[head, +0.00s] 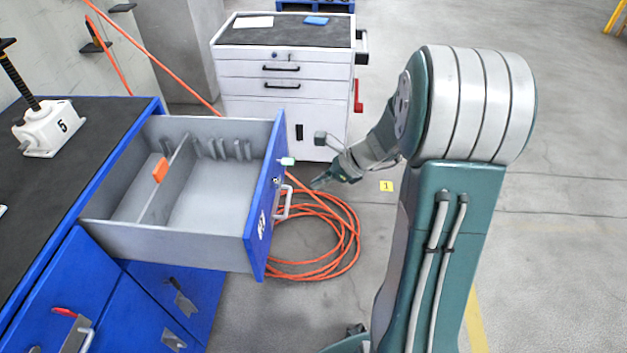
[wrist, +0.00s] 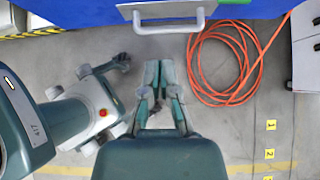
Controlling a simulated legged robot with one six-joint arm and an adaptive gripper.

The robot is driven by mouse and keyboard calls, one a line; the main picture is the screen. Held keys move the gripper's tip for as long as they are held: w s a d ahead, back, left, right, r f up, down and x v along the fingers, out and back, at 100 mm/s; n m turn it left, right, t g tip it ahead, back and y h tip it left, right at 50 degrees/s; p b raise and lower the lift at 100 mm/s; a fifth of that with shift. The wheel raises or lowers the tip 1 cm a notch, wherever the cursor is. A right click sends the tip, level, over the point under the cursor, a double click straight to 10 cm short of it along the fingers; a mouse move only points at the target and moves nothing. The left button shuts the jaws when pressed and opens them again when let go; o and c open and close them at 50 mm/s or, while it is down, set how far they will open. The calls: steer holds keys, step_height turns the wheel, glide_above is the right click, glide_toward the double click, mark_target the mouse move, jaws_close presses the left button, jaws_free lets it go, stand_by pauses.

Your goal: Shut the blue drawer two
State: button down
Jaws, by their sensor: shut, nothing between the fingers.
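The blue drawer (head: 266,185) is pulled far out of the blue bench, its grey inside open to view. A white marking shows on its front, too small to read surely. Its pale bar handle (head: 283,203) also shows at the top of the wrist view (wrist: 200,17), on the blue front. An orange item (head: 160,170) lies in the drawer by the divider. My gripper (head: 318,183) is to the right of the drawer front, apart from the handle. In the wrist view my gripper (wrist: 158,64) is shut and empty, just below the handle in the picture.
An orange hose (head: 345,240) lies coiled on the floor by the drawer. A white tool cabinet (head: 285,90) stands behind. A white jack marked 5 (head: 50,128) stands on the bench's dark top (head: 70,170). Blue doors (head: 120,310) are below.

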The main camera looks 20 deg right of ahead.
mark_target(274, 198)
steer(key=x, duration=0.5)
steer(key=a+r+x, duration=0.1)
steer(key=x, duration=0.2)
steer(key=shift+w+a+f, duration=0.15)
steer(key=shift+w+a, duration=0.1)
steer(key=shift+w, duration=0.1)
steer(key=shift+w+a, duration=0.4)
steer(key=shift+a, duration=0.3)
steer(key=shift+a, duration=0.1)
steer(key=w+a, duration=0.5)
steer(key=a, duration=0.5)
steer(key=w+a, duration=0.6)
steer(key=a, duration=0.4)
steer(key=w+a, duration=0.6)
steer(key=a, duration=0.3)
steer(key=shift+w+a, duration=0.1)
steer(key=shift+a, duration=0.3)
steer(key=shift+w+a, duration=0.25)
steer(key=shift+a, duration=0.15)
steer(key=shift+w, duration=0.15)
